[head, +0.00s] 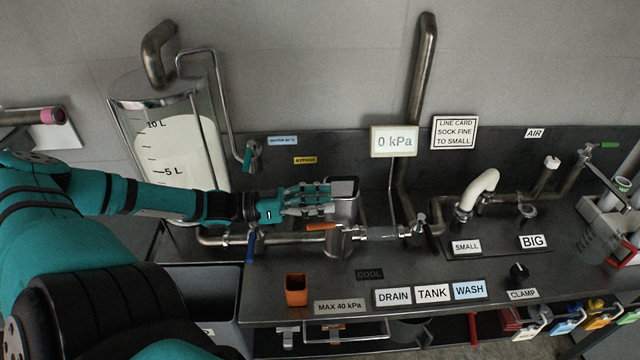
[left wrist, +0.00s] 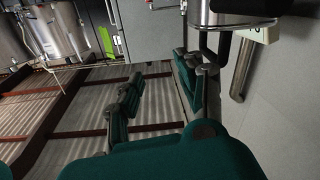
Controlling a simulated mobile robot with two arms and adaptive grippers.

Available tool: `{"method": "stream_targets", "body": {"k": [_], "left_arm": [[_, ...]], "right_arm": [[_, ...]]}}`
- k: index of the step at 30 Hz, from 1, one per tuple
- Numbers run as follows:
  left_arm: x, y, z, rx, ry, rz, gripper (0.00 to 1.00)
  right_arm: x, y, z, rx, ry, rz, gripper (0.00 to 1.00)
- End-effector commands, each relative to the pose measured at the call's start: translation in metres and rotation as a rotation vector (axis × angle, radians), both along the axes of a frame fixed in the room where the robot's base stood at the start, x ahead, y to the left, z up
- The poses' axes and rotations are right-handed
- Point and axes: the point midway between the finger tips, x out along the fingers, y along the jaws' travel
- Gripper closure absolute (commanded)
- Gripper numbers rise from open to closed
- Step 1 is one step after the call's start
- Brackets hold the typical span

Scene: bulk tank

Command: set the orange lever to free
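The orange lever (head: 322,226) sits on the pipework behind the bench, just left of the upright metal cylinder (head: 343,206), and lies about level. My left gripper (head: 325,197) reaches in from the left just above the lever, its fingertips close to the cylinder. Whether it touches either one cannot be told. In the left wrist view, its two fingers stand apart with nothing between them (left wrist: 160,95). The lever cannot be made out there. I see no readable "free" mark. My right gripper is not in view.
A clear tank (head: 207,150) stands behind my left arm. A blue valve handle (head: 251,247) is left of the lever. A 0 kPa display (head: 394,141) is at the back. An orange cup (head: 296,290) stands in front. Labels line the bench front.

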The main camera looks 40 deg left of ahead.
Motion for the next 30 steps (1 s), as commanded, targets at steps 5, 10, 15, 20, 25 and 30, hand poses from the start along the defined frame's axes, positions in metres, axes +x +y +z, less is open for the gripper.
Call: {"method": "stream_targets", "body": {"k": [5, 10, 15, 20, 25, 30], "left_arm": [[-0.001, -0.001, 0.010, -0.005, 0.003, -0.002, 0.62], [-0.001, 0.000, 0.018, -0.002, 0.005, 0.002, 0.62], [-0.001, 0.000, 0.021, 0.002, 0.003, 0.002, 0.62], [-0.001, 0.000, 0.021, 0.002, 0.005, 0.002, 0.62], [-0.001, 0.001, 0.021, 0.002, 0.005, 0.003, 0.62], [-0.001, 0.001, 0.021, 0.002, 0.005, 0.003, 0.62]], "right_arm": [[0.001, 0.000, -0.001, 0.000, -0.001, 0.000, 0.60], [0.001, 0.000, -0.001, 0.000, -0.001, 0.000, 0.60], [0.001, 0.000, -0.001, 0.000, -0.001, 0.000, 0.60], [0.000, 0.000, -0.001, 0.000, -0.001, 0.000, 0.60], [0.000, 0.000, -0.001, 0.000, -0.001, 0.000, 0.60], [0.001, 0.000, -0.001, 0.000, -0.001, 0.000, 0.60]]}}
